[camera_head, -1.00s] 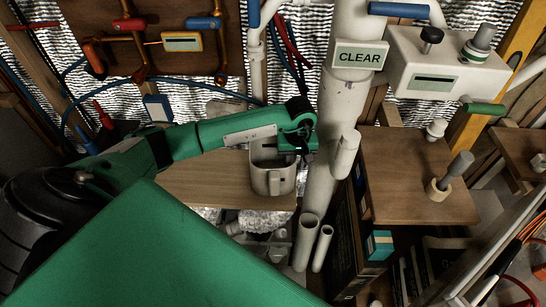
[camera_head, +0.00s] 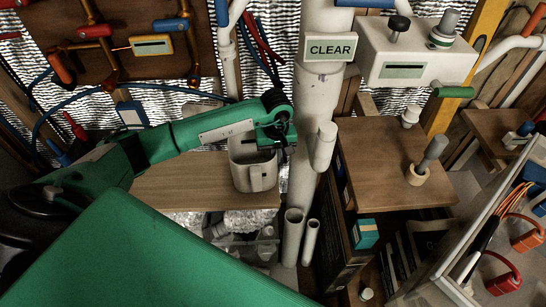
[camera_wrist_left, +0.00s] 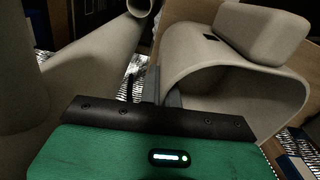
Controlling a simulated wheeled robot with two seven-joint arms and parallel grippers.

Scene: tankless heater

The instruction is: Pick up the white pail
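The white pail (camera_head: 254,172) stands upright at the right end of a wooden shelf (camera_head: 190,188) in the head view. My left gripper (camera_head: 278,143) is at the pail's upper right rim. In the left wrist view the pail (camera_wrist_left: 245,110) shows its open mouth and a blocky part on its side. There one grey finger of my left gripper (camera_wrist_left: 163,90) is outside the pail wall and the other is just inside. The fingers are close together with the wall between them and look shut on it. The fingertips are partly hidden. My right gripper is not in view.
A thick white pipe (camera_head: 306,165) with a CLEAR sign (camera_head: 330,47) stands close to the right of the pail. A wooden board (camera_head: 390,170) with a grey-handled plug is further right. Shorter pipe ends (camera_head: 293,222) are below.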

